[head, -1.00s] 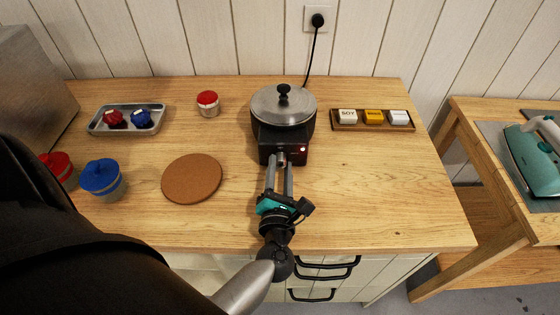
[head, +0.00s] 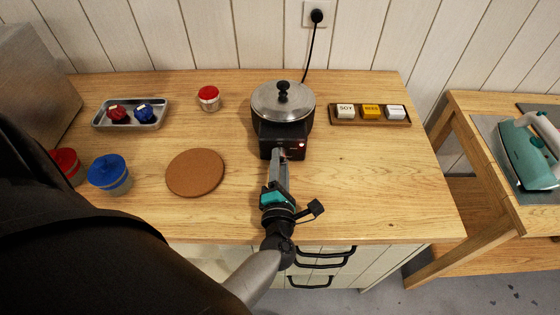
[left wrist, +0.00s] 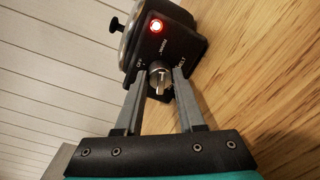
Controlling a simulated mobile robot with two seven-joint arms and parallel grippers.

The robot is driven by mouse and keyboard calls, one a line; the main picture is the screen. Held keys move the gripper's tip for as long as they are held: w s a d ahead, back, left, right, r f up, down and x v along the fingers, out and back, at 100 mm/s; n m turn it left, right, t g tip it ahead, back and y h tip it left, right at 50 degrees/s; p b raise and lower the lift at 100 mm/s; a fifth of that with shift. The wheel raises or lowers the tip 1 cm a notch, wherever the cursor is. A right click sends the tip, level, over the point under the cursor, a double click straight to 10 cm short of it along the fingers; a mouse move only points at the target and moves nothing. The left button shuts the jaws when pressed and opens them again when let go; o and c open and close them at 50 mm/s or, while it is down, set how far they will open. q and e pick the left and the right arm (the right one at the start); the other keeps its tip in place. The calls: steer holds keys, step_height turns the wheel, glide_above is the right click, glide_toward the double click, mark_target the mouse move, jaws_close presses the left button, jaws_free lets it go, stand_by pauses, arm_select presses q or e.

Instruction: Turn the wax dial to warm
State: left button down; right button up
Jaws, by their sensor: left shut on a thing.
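The wax warmer (head: 283,120) is a black pot with a silver lid and a black knob, standing at the back middle of the table. Its front box has a lit red lamp (left wrist: 156,26) and a small metal dial (left wrist: 158,80). Labels around the dial appear to read OFF, WARM and MELT; which one it points at is hard to tell. My left gripper (head: 279,156) reaches in from the front, and in the left wrist view its fingers (left wrist: 159,77) are shut on the dial, one on each side. My right gripper is not in view.
A cork mat (head: 195,172) lies left of the warmer. A wooden block holder (head: 369,122) is to the right. A black cord (head: 309,55) rises behind the warmer.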

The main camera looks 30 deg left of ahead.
arm_select(q)
steer(key=c, duration=0.5)
jaws_free()
steer(key=shift+s, duration=0.1)
steer(key=v, duration=0.7)
steer(key=shift+s+d+b, duration=0.1)
steer(key=shift+s+b, duration=0.05)
steer(key=shift+b, duration=0.15)
